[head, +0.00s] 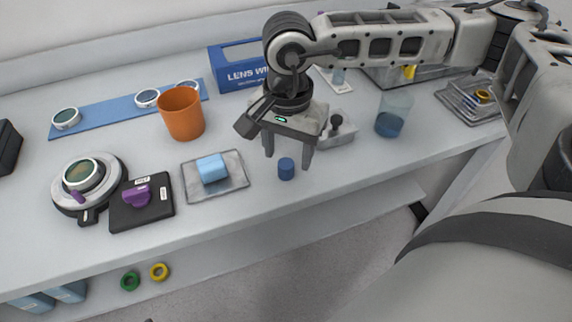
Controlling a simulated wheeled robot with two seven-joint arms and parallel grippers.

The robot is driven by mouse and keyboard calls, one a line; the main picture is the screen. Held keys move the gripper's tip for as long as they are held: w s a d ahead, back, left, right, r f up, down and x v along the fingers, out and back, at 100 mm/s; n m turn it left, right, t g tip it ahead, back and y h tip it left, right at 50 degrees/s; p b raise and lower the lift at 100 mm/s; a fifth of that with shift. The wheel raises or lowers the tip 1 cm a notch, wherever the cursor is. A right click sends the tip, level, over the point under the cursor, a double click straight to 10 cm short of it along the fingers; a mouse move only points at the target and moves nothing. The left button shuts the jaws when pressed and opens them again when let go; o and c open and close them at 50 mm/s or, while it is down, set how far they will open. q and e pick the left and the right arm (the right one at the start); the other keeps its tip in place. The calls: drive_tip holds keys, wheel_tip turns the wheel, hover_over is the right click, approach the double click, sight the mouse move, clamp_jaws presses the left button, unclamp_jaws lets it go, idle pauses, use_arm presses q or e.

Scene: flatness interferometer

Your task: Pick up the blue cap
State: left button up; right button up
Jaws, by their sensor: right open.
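The blue cap (286,169) is a small dark blue cylinder standing on the white bench top, right of the tray with the light blue block. My right gripper (287,162) points down over it from behind. Its two fingers are apart, one to the left and one to the right of the cap in the picture. The fingertips appear near the cap's height, but I cannot tell whether they touch it. My left gripper is not in view.
A tray (238,194) with a light blue block (211,168) lies left of the cap. An orange cup (181,113), a blue lens wipes box (232,68), a glass beaker (393,114) and a round lens mount (84,179) stand around. The bench's front edge is close to the cap.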

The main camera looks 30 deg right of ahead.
sight(286, 163)
drive_tip(key=f, duration=0.4)
drive_tip(key=shift+w+d+f+p, duration=0.1)
drive_tip(key=shift+w+f+p, duration=0.1)
drive_tip(key=shift+w+p, duration=0.15)
drive_tip(key=c, duration=1)
drive_tip(key=shift+r, duration=0.1)
